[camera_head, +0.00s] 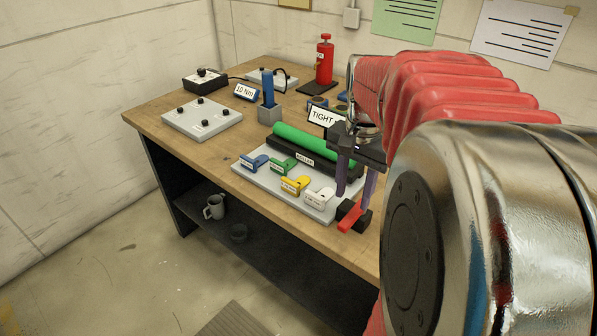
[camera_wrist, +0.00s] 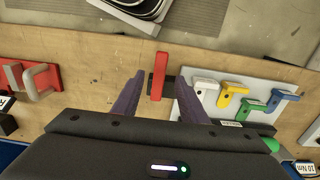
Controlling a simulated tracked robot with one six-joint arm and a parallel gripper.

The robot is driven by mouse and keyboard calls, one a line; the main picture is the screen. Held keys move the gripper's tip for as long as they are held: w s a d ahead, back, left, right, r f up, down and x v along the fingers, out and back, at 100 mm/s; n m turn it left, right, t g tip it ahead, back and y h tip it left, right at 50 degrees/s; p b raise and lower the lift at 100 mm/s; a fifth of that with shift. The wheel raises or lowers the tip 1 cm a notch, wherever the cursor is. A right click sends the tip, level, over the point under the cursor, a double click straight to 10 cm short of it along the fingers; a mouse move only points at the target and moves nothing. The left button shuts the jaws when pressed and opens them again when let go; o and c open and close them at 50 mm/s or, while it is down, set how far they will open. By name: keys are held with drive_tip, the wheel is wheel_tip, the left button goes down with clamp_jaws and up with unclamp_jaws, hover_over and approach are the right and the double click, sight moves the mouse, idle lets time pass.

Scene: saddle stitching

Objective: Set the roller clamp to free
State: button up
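A red lever on a small black block (camera_head: 361,222) sits at the right end of the grey plate (camera_head: 240,180), near the bench's front edge. This looks like the roller clamp; no label on it is readable. In the wrist view the red lever (camera_wrist: 159,77) stands between my fingertips with a gap on each side. My gripper (camera_head: 354,198) is open, its purple fingers pointing down around the lever; contact is not visible. It also shows in the wrist view (camera_wrist: 160,82). A green roller (camera_head: 310,143) lies on a black bed behind. A sign (camera_head: 322,117) reads TIGHT.
Blue (camera_head: 254,162), green (camera_head: 284,166), yellow (camera_head: 296,185) and white (camera_head: 319,198) levers line the plate left of the clamp. A blue-handled tool (camera_head: 267,90) and a red bottle (camera_head: 325,62) stand behind.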

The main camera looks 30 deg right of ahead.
sight(349, 219)
wheel_tip(349, 219, down, 7)
drive_tip(key=shift+f, duration=0.2)
drive_tip(key=shift+c, duration=0.4)
clamp_jaws()
idle(0.3)
drive_tip(key=shift+a, duration=0.25)
drive_tip(key=shift+s+d, duration=0.1)
drive_tip(key=shift+d, duration=0.15)
